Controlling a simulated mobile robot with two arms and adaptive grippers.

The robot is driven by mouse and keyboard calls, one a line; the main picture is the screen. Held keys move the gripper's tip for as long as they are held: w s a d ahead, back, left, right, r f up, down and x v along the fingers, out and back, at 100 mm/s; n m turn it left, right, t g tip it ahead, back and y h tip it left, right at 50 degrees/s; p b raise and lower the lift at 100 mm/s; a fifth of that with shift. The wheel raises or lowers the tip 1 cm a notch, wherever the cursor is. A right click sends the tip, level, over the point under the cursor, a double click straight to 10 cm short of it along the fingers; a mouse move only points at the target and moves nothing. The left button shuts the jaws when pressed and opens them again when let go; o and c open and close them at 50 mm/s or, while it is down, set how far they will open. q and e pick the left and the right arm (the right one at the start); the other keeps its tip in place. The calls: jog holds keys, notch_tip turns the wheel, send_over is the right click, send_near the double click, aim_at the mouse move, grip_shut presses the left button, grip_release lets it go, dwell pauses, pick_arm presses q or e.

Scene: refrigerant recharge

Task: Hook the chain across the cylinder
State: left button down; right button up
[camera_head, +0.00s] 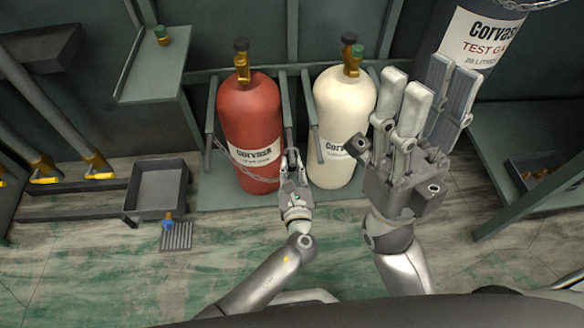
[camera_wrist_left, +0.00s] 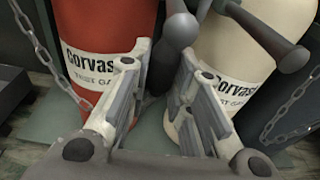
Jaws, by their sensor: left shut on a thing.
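The red cylinder (camera_head: 249,110) stands upright in the rack, with a label and a brass valve. A grey chain (camera_head: 232,165) runs from its left side across its lower front to my left gripper (camera_head: 291,160). That gripper is shut on the chain's end, between the red and white cylinders, near the dark post (camera_head: 288,125). In the left wrist view the chain (camera_wrist_left: 42,52) passes behind the left finger, and the held end is hidden. The white cylinder (camera_head: 343,105) stands to the right. My right gripper (camera_head: 428,88) is open, empty, and covers part of the view right of it.
A second chain (camera_wrist_left: 292,108) hangs beside the white cylinder in the left wrist view. A dark cylinder (camera_head: 478,38) stands at top right. A grey tray (camera_head: 158,188) and a floor grate (camera_head: 176,236) lie at left. A green side shelf (camera_head: 155,75) projects above them.

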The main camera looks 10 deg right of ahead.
pick_arm(q)
jog(key=shift+f, duration=0.15)
jog(key=shift+f+b, duration=0.6)
jog(key=shift+b, duration=0.05)
jog(key=c, duration=1.2)
grip_release()
jog(key=shift+c, duration=0.2)
jog(key=shift+f, duration=0.1)
